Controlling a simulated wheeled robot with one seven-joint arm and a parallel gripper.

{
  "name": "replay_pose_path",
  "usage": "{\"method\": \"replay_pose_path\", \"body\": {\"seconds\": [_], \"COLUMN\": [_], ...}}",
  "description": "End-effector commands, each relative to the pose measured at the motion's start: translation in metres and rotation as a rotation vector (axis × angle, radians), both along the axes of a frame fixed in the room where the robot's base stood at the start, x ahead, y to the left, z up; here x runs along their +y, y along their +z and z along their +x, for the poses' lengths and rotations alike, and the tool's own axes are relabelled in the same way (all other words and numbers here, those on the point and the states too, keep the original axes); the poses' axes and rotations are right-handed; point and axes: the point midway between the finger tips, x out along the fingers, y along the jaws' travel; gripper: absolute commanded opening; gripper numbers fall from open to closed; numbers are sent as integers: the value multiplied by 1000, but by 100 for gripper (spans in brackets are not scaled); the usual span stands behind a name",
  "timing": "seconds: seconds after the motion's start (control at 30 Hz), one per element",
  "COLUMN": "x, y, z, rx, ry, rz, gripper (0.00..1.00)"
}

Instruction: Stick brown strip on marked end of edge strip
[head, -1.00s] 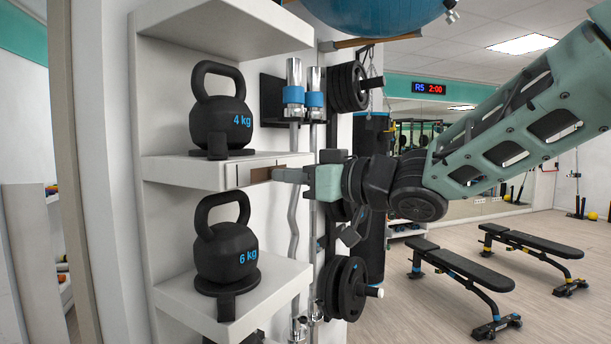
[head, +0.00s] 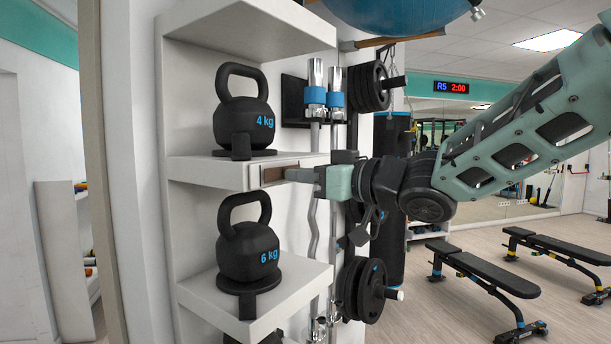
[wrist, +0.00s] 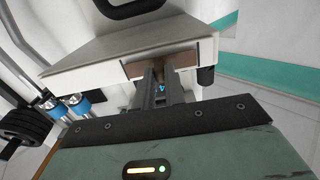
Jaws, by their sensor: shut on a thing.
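The brown strip (head: 273,175) is at the front edge of the middle shelf, near the shelf's right end. My gripper (head: 287,175) comes from the right, with its jaws shut on the strip and hiding part of it. In the wrist view the brown strip (wrist: 186,76) shows at the fingertips, against or just in front of the edge; I cannot tell whether it touches. The pale edge strip (head: 213,176) runs along the shelf front. A dark rectangular outline marks its right end, around the brown strip. The edge strip also shows in the wrist view (wrist: 85,80).
A 4 kg kettlebell (head: 243,118) stands on the middle shelf, and a 6 kg kettlebell (head: 247,250) on the lower shelf (head: 290,290). Bars with blue collars (head: 316,95) and weight plates (head: 368,86) hang close behind my gripper. Benches (head: 480,270) stand on the floor at right.

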Motion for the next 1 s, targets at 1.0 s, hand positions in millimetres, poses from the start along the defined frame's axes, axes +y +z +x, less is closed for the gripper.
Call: {"method": "replay_pose_path", "body": {"seconds": [1.0], "x": [-32], "y": [-3], "z": [-20], "rx": [-5], "ry": [-4], "rz": [2], "gripper": [37]}}
